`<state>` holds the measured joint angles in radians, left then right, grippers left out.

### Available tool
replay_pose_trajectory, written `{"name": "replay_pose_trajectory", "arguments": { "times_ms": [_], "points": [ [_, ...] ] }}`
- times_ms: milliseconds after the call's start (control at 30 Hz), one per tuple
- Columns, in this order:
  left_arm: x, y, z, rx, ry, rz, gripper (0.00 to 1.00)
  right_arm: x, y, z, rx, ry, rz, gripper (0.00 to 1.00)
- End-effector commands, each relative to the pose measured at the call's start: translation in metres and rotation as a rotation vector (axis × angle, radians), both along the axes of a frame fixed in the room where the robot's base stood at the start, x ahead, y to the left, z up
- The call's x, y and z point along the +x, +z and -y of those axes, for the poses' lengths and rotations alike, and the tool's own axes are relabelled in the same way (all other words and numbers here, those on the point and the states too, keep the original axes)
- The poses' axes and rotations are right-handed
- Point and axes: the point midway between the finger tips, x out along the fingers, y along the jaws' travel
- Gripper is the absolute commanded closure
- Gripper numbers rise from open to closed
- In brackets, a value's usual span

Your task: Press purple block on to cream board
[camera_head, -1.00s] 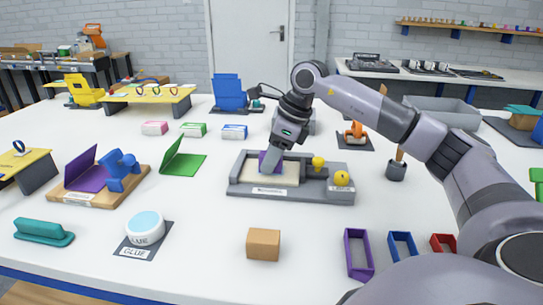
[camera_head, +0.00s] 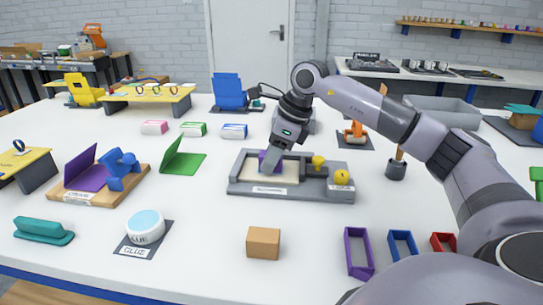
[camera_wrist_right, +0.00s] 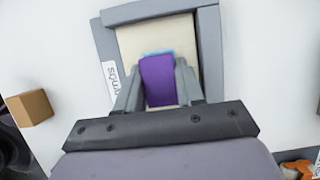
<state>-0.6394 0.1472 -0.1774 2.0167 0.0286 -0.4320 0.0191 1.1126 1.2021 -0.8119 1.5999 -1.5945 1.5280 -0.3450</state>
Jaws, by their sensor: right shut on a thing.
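The purple block (camera_head: 266,159) is held between the fingers of my right gripper (camera_head: 272,166), which is shut on it. In the right wrist view the purple block (camera_wrist_right: 159,80) sits between the two fingertips (camera_wrist_right: 158,92), with a light blue strip along its far edge. The block is over the cream board (camera_wrist_right: 152,40). Whether it touches the board is hard to tell. The cream board (camera_head: 252,175) lies inside a grey fixture (camera_head: 310,194) with raised walls. My left gripper is not in view.
Yellow knobs (camera_head: 341,177) stand at the fixture's right side. A glue pot (camera_head: 146,227) and an orange-brown block (camera_head: 263,243) are in front. A wooden base with purple and blue parts (camera_head: 124,165) is left. Clear white table surrounds the fixture.

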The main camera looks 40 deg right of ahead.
Motion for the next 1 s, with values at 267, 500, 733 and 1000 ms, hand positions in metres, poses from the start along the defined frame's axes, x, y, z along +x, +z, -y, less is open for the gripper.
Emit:
{"name": "replay_pose_trajectory", "arguments": {
  "times_ms": [267, 500, 733, 1000],
  "points": [
    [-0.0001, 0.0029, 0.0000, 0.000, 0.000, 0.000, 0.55, -0.0011, -0.0009, -0.0006, -0.001, 0.002, -0.010, 0.89],
    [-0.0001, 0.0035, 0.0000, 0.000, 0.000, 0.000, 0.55, -0.0008, 0.0004, -0.0006, -0.001, 0.002, -0.007, 0.33],
    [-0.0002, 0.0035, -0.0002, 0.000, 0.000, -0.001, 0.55, -0.0005, 0.0014, -0.0004, 0.000, 0.001, -0.005, 0.20],
    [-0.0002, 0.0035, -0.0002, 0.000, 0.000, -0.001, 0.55, -0.0001, 0.0021, 0.0001, -0.001, 0.000, -0.002, 0.16]
  ]
}}
